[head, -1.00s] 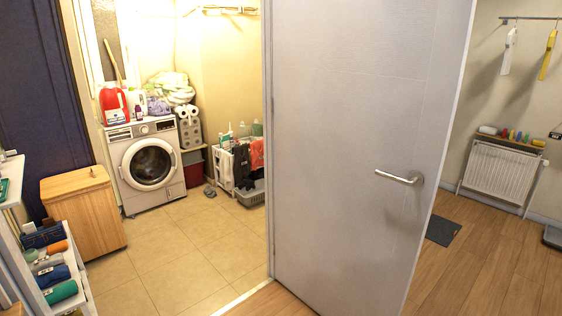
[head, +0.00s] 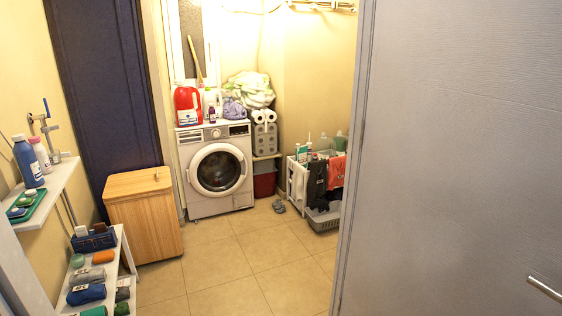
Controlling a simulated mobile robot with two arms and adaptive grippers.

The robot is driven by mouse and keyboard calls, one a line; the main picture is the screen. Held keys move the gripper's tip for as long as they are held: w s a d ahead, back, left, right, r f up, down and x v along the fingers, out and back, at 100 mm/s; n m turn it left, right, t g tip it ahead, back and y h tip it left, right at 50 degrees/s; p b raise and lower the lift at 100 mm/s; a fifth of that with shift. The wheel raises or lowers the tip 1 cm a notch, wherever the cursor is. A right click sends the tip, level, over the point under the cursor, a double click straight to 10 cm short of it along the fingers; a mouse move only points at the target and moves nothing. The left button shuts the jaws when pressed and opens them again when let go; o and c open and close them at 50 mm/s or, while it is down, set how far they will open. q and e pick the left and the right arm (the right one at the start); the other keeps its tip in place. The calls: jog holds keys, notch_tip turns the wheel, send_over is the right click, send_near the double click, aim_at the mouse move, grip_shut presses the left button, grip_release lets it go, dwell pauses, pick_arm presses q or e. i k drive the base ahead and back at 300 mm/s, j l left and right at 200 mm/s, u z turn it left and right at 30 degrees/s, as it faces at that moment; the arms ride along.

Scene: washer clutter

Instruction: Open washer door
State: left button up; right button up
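The washer (head: 198,206) is a white front-loader against the far wall of the small tiled room. Its round door (head: 217,171), with a white ring and dark glass, faces me and looks shut. A red jug, other bottles and a purple bundle stand on its top. Neither of my grippers shows in the head view, and the washer is well out in front of me.
A grey door (head: 450,150) fills the right side. A wooden hamper (head: 145,215) stands left of the washer, with shelves (head: 50,200) at the near left. A laundry rack (head: 298,183) and slippers (head: 279,206) are on the right. Tiled floor (head: 240,255) between is clear.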

aim_at(194, 177)
jog(key=i+j+u, duration=0.1)
jog(key=i+u, duration=0.25)
jog(key=i, duration=0.35)
jog(key=i+u, duration=0.3)
jog(key=i, duration=1.2)
jog(key=i+l, duration=0.1)
jog(key=i, duration=0.75)
jog(key=i+l+u, duration=0.1)
jog(key=i, duration=0.75)
